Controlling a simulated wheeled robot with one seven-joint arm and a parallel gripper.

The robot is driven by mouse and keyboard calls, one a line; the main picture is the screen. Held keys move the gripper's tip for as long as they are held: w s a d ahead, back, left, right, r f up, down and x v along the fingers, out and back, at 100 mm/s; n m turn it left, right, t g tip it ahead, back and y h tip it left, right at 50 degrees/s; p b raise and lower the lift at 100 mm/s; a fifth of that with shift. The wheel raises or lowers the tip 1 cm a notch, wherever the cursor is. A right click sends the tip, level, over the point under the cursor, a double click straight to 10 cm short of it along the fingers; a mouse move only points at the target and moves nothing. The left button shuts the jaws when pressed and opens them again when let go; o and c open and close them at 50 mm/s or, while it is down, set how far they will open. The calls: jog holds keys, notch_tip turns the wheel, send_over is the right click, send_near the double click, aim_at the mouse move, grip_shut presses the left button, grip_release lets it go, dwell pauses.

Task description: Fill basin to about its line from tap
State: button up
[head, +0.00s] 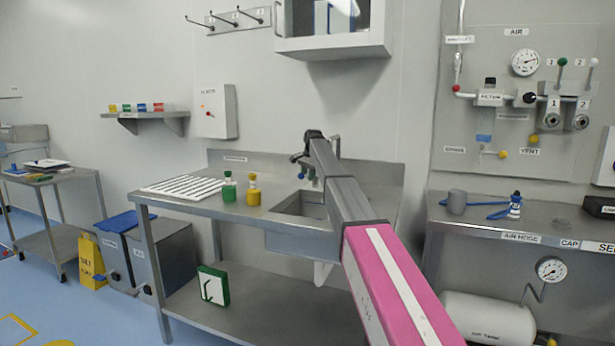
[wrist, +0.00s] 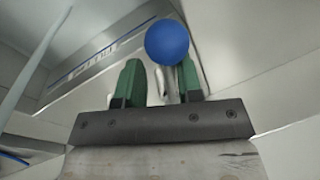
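The steel basin (head: 300,209) is sunk into the counter, partly hidden behind my arm. In the wrist view its wall carries a blue line with small lettering (wrist: 92,62), too blurred to read surely. No water is clearly visible. A round blue knob (wrist: 167,41) shows at the tips of my gripper (wrist: 160,80), overlapping the right finger. The green fingers stand apart with a gap, and a pale stem shows between them. I cannot tell whether they touch the knob. In the head view the gripper is small above the basin, with the tap mostly hidden by my arm.
Green (head: 229,187) and yellow (head: 253,190) bottles stand left of the basin, beside a white slatted rack (head: 186,188). A wall cabinet (head: 333,45) hangs above.

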jog(key=shift+s+a, duration=0.5)
jog(key=shift+a, duration=0.1)
notch_tip(320, 180, up, 11)
jog(key=d, duration=0.2)
jog(key=shift+s+d+f, duration=0.2)
jog(key=shift+s+d, duration=0.05)
jog(key=shift+d, duration=0.1)
